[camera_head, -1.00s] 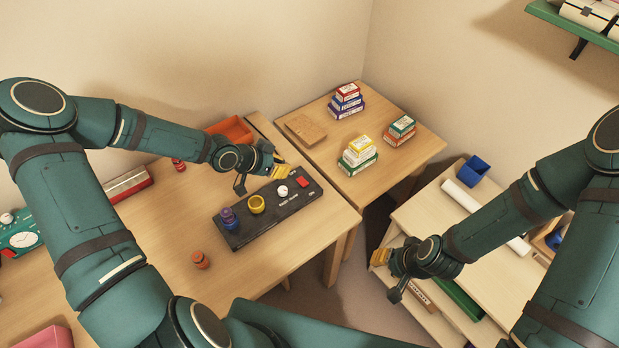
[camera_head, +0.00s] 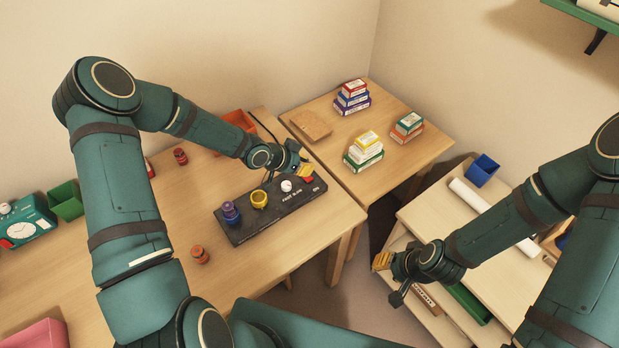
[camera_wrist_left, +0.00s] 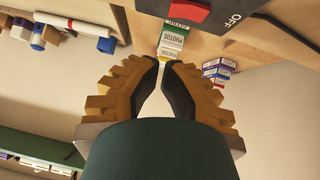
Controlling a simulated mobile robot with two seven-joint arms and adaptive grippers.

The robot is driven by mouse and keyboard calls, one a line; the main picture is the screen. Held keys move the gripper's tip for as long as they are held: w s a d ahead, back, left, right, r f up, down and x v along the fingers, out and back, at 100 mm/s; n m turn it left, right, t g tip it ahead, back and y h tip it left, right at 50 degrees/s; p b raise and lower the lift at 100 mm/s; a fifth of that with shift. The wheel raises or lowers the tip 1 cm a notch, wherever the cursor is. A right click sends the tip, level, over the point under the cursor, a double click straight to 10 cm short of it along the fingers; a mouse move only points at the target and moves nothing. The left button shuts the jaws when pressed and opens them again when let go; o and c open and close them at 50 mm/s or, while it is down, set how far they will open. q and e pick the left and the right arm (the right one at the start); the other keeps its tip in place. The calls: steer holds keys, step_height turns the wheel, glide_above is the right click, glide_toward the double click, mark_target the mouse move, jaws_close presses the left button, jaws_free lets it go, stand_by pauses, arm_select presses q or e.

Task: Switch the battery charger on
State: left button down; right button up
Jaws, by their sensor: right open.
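The battery charger appears to be the long black unit (camera_head: 245,228) on the desk. It carries a purple piece (camera_head: 231,212), a yellow ring-shaped piece (camera_head: 259,199) and a white knob (camera_head: 286,185). A red switch (camera_head: 309,178) sits at its right end. In the left wrist view the red switch (camera_wrist_left: 183,11) shows at the top edge, beside the word OFF. My right gripper (camera_head: 388,279) is open, empty, away from the charger.
An orange tray (camera_head: 238,120) is behind my left arm. A side table (camera_head: 342,147) holds stacked boxes. My right arm hangs by a low shelf unit (camera_head: 428,217).

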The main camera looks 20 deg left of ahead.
mark_target(309, 180)
arm_select(q)
steer(key=f, duration=0.2)
steer(key=d+f, duration=0.1)
steer(key=shift+w+d+f+b, duration=0.1)
steer(key=shift+w+f+b, duration=0.2)
steer(key=shift+f+b, duration=0.1)
steer(key=shift+f, duration=0.65)
arm_select(e)
steer(key=shift+s+f, duration=0.2)
steer(key=shift+f, duration=0.35)
